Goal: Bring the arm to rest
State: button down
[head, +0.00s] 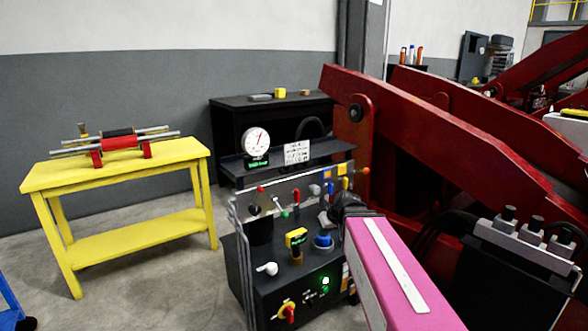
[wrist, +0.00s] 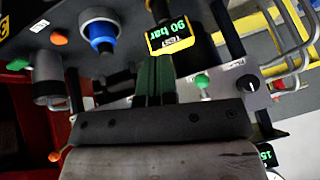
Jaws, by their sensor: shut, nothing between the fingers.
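My gripper (wrist: 155,75) shows in the wrist view with its two dark green fingers together and nothing between them. It is over the control panel, pointing toward a yellow-framed display reading 90 bar (wrist: 172,38) and a blue knob (wrist: 100,36). In the head view my pink arm reaches in from the lower right, and its dark end is over the right side of the black control console (head: 262,285). The fingers are hard to make out there. I cannot tell whether they touch the panel.
A green-tipped lever (wrist: 202,82) and a black knob (wrist: 250,86) are right of the fingers. A pressure gauge (head: 256,141) stands behind the console. Large red steel beams (head: 440,135) fill the right. A yellow table (head: 130,240) stands left, with clear floor between.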

jog(key=s+d+f+m+g+h, duration=0.2)
jog(key=s+d+f, duration=0.1)
jog(key=s+f, duration=0.2)
jog(key=s+d+f+m+g+h, duration=0.2)
jog(key=s+f, duration=0.4)
jog(key=f, duration=0.3)
jog(key=shift+d+m+h, duration=0.3)
jog(key=shift+d+m, duration=0.2)
jog(key=shift+d, duration=0.5)
